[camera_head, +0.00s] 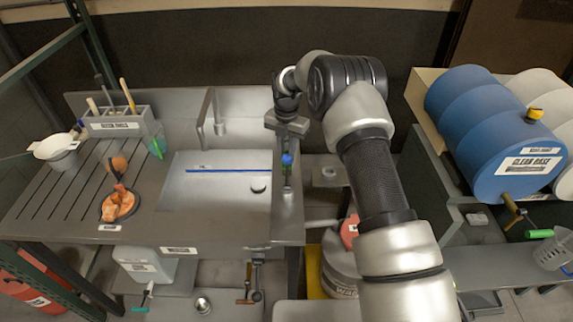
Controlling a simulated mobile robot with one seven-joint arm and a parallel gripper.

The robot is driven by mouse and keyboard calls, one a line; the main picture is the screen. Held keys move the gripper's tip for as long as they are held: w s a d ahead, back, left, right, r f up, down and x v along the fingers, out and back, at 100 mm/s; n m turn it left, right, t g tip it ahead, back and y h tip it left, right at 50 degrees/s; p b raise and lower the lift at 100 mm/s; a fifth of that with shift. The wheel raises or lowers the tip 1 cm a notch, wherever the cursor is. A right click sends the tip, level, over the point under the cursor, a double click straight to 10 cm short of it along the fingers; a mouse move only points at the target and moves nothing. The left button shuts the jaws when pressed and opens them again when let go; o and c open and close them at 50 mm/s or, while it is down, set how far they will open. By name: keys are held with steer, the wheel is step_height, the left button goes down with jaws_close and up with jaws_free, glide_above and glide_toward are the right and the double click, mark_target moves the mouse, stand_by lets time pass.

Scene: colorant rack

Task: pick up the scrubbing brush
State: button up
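I cannot tell for certain which thing is the scrubbing brush. Several long-handled tools, one with a yellow handle (128,95), stand upright in a labelled grey holder (112,126) at the back left of the sink counter. My gripper (287,140) points down over the right rim of the sink, well to the right of the holder.
The sink basin (225,215) has a blue strip across it. An orange object (119,203) sits on a dish on the ribbed drainboard (60,215); a white bowl (58,147) is at far left. A blue drum (495,135) lies at right.

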jaws_close()
steer(key=shift+r, duration=0.25)
step_height(320, 180, up, 10)
steer(key=shift+f+b, duration=0.2)
steer(key=shift+b, duration=0.4)
